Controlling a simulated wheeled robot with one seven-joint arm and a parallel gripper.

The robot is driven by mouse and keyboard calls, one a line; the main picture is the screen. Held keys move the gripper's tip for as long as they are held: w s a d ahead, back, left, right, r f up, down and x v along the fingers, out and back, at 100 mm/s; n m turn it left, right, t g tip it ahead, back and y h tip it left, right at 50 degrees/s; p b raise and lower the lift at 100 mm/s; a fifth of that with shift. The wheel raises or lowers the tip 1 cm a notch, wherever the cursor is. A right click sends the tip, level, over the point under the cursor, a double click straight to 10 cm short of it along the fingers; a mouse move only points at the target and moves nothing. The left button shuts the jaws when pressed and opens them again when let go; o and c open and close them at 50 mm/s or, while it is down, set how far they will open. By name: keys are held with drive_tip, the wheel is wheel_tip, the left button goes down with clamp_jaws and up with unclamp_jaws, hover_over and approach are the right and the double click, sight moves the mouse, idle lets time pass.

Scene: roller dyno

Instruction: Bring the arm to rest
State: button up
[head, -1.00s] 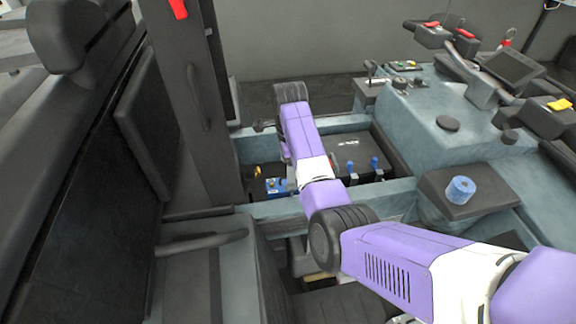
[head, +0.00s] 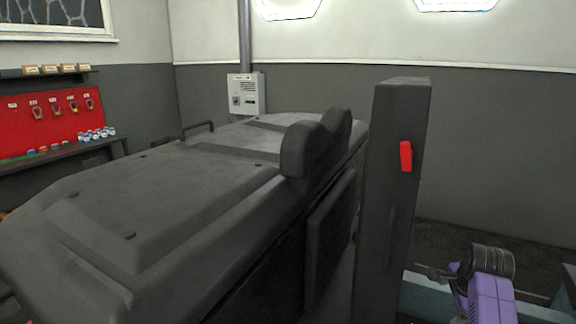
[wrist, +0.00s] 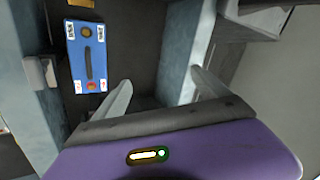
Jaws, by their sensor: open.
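My gripper (wrist: 160,93) shows in the wrist view with its two pale fingers spread apart and nothing between them. A blue box (wrist: 88,72) with a dark handle and round terminals lies beyond the left finger, in a dark bay; I see no contact between them. In the head view, only a purple and dark piece of my arm (head: 490,295) shows at the lower right corner. My gripper is out of the head view.
A grey-blue wall (wrist: 190,55) runs close beyond the right finger. In the head view, a dark upright post (head: 392,200) with a red part stands left of my arm. A large dark vehicle body (head: 180,190) fills the left and middle. A red tool board (head: 45,120) hangs behind.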

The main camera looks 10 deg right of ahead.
drive_tip(key=s+a+r+n+t+y, duration=0.1)
drive_tip(key=s+a+n, duration=0.5)
drive_tip(key=s, duration=1)
drive_tip(key=s+a+r+n+t+y, duration=0.1)
drive_tip(key=s+a+n+t, duration=0.4)
drive_tip(key=s+a, duration=0.8)
drive_tip(key=s+a+r+n+t, duration=0.3)
drive_tip(key=s+a+n, duration=0.6)
drive_tip(key=s, duration=0.9)
drive_tip(key=shift+s+a+r+t+y, duration=0.3)
drive_tip(key=shift+a+t+y, duration=0.15)
drive_tip(key=shift+a, duration=0.3)
